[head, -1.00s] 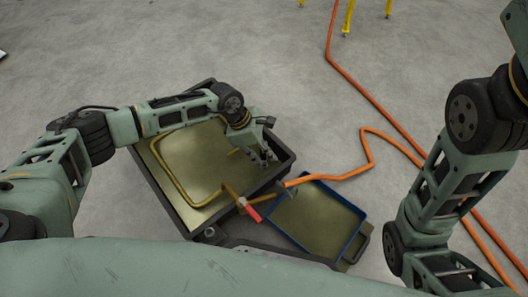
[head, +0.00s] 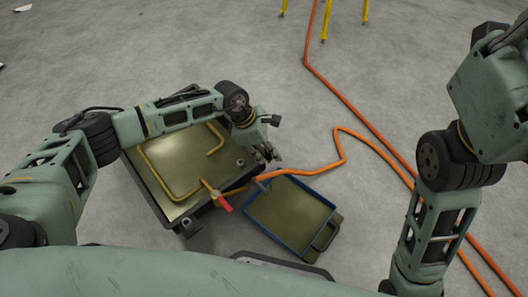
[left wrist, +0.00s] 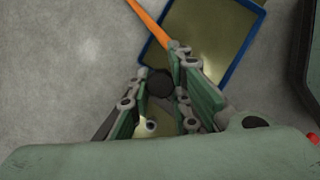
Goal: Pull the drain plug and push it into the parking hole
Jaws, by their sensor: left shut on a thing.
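My left gripper (head: 268,156) is at the right edge of a dark-framed tray with a brass-coloured floor (head: 170,165). In the left wrist view its fingers (left wrist: 160,88) are closed around a dark round plug (left wrist: 160,83), with concrete floor and the blue-rimmed pan beyond.
A yellow pipe (head: 165,184) runs over the tray to a red-handled valve (head: 222,204). A blue-rimmed pan (head: 247,216) lies right of the tray. An orange hose (head: 318,170) crosses the floor, and yellow legs (head: 325,25) stand at the back. Open concrete lies around.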

